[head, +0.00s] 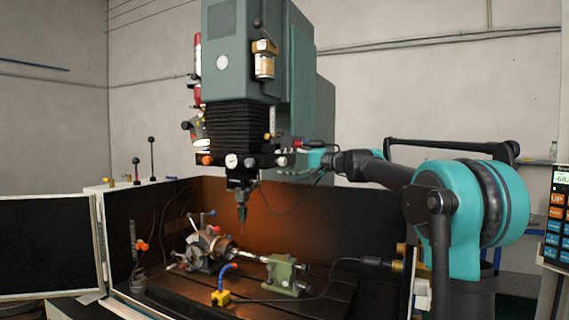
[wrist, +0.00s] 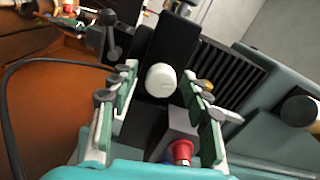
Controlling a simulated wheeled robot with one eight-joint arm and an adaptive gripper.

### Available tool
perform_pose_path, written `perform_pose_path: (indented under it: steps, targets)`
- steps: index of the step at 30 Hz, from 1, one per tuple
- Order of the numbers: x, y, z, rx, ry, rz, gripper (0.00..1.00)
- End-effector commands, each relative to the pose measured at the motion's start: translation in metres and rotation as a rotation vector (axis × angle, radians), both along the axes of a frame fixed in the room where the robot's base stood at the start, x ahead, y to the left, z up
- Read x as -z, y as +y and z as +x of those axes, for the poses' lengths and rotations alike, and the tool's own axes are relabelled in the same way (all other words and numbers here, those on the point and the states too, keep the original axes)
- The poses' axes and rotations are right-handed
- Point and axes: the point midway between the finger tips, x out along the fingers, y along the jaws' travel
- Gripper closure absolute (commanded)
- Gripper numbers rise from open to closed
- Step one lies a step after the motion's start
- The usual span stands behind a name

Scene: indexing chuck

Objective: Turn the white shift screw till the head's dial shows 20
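In the wrist view a round white knob (wrist: 161,80), which looks like the white shift screw, sticks out from a dark block. My gripper (wrist: 160,76) is open, with its two green-and-white fingers either side of the knob. A gap shows on both sides, so the fingers do not grip it. In the head view my gripper (head: 308,160) is at the right side of the machine's head. A small round white dial (head: 231,160) is on the front of the head; its reading is too small to make out.
A red knob (wrist: 182,151) on a grey block sits low between my fingers. A black ball-ended lever (wrist: 109,30) is near the left finger. Below the head are an indexing chuck (head: 207,249) and a green tailstock (head: 286,275) on the table.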

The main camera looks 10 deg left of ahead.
Motion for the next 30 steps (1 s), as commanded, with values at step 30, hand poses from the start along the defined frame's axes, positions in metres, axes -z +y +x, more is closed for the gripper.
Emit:
perform_pose_path:
  steps: [30]
  targets:
    - [-0.003,-0.112,-0.042,0.000,0.000,0.000,0.52]
